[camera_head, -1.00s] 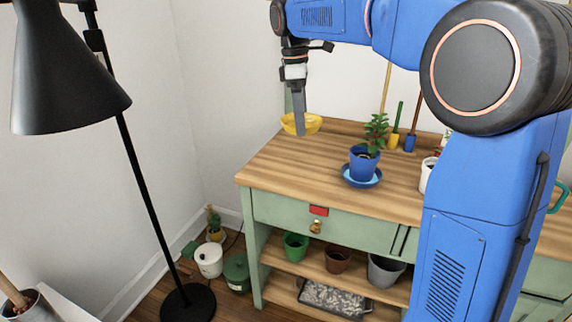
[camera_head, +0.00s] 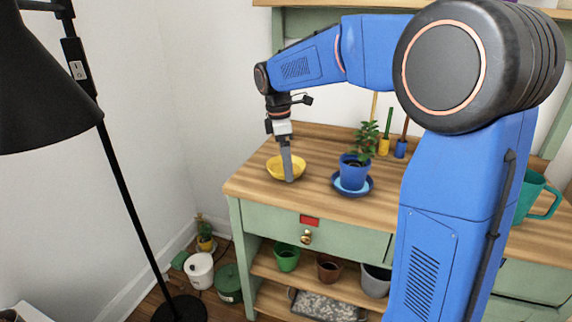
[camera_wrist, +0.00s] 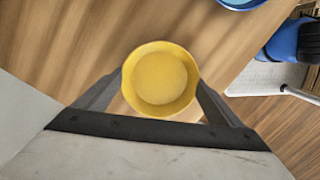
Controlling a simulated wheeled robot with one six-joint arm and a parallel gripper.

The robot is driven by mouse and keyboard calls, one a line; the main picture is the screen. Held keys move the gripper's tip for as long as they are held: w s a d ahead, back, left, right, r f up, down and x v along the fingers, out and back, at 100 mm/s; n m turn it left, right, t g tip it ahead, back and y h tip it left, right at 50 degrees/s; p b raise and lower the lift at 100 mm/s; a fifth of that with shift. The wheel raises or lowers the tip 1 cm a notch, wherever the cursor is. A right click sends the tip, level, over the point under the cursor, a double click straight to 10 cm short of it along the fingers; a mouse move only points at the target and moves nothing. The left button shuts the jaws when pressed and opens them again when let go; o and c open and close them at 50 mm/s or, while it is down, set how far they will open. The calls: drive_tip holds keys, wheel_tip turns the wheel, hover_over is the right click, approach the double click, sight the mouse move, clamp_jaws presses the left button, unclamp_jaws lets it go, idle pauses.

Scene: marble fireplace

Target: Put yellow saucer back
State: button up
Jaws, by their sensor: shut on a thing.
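The yellow saucer (camera_head: 273,168) is at the left end of the wooden bench top (camera_head: 317,205), level and at or just above the surface; I cannot tell if it touches. My gripper (camera_head: 289,177) points down and is shut on the saucer's near side. In the wrist view the round yellow saucer (camera_wrist: 161,78) sits between the two fingers (camera_wrist: 160,100), empty inside, with wood grain beyond it.
A blue pot with a plant (camera_head: 355,170) stands on a blue saucer (camera_head: 338,186) to the right. A black floor lamp (camera_head: 45,90) is at the left. Bare wood lies between the saucers.

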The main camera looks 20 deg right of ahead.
sight(282, 170)
drive_tip(key=shift+f, duration=0.55)
drive_tip(key=o, duration=0.9)
drive_tip(key=shift+f, duration=0.1)
wheel_tip(282, 170, up, 12)
drive_tip(key=a, duration=0.1)
drive_tip(key=s+d+m+t, duration=0.1)
drive_tip(key=s+d+m, duration=0.25)
drive_tip(key=s, duration=0.55)
drive_tip(key=s+d+f+m+t, duration=0.1)
drive_tip(key=s+f+m, duration=0.3)
drive_tip(key=s, duration=0.4)
drive_tip(key=s+d+f+m+t+y, duration=0.1)
drive_tip(key=s+d+f+m, duration=0.1)
drive_tip(key=s+f+m, duration=0.2)
drive_tip(key=s+d+f+m+t, duration=0.1)
drive_tip(key=s+f+m, duration=0.3)
drive_tip(key=s+f, duration=0.4)
drive_tip(key=shift+s+d+m+t, duration=0.15)
drive_tip(key=shift+s+t, duration=0.1)
drive_tip(key=shift+s, duration=0.9)
drive_tip(key=shift+s+d+m+t, duration=0.15)
drive_tip(key=shift+s+t, duration=0.1)
drive_tip(key=shift+s, duration=0.85)
